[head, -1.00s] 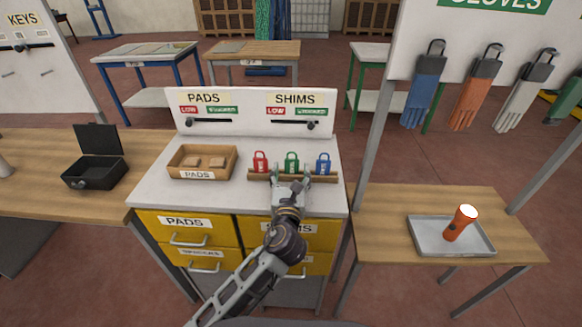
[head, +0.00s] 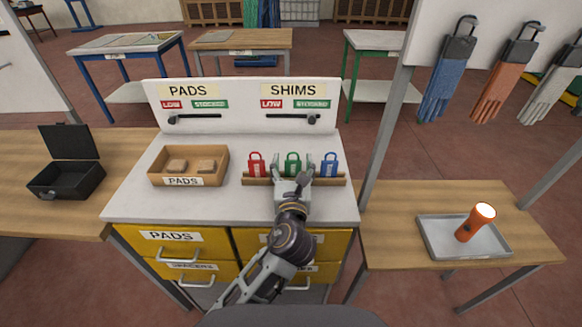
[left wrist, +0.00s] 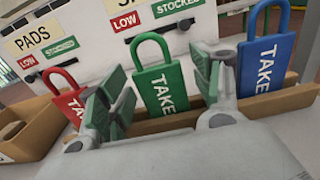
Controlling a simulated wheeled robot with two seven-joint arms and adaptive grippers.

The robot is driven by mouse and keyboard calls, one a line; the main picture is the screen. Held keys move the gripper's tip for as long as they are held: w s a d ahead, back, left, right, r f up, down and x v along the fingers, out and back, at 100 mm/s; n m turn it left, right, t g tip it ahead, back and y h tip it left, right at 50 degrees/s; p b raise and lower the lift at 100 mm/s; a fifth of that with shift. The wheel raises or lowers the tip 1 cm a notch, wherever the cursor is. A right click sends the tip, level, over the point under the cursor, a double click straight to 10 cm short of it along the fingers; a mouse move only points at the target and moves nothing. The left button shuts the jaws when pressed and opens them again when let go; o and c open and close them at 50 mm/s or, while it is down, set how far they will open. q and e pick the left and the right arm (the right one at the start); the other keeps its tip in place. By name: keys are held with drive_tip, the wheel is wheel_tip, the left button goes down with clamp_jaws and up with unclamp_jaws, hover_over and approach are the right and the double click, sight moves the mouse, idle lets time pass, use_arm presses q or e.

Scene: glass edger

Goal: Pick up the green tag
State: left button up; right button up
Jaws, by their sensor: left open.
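The green tag (head: 292,164) stands upright in a wooden rack (head: 254,182) on the white cabinet top, between a red tag (head: 256,164) and a blue tag (head: 329,164). In the left wrist view the green tag (left wrist: 160,88) reads TAKE and shows between my two fingers. My left gripper (head: 292,170) is open, its fingers on either side of the green tag. The left wrist view shows the open fingers (left wrist: 162,105) nearer the camera than the tag; I cannot tell whether they touch it. My right gripper is not in view.
A wooden PADS box (head: 190,166) with brown pads sits left of the rack. Behind stands a PADS and SHIMS board (head: 240,104). An open black case (head: 66,178) is at left.

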use_arm(q)
drive_tip(key=shift+s+r, duration=0.1)
drive_tip(key=c, duration=0.9)
drive_tip(key=shift+r, duration=0.2)
wheel_tip(320, 180, up, 5)
drive_tip(key=shift+f+p, duration=0.1)
drive_tip(key=shift+p, duration=0.45)
wheel_tip(320, 180, up, 3)
drive_tip(key=shift+r+p, duration=0.2)
drive_tip(key=shift+p, duration=0.1)
drive_tip(key=shift+r, duration=0.7)
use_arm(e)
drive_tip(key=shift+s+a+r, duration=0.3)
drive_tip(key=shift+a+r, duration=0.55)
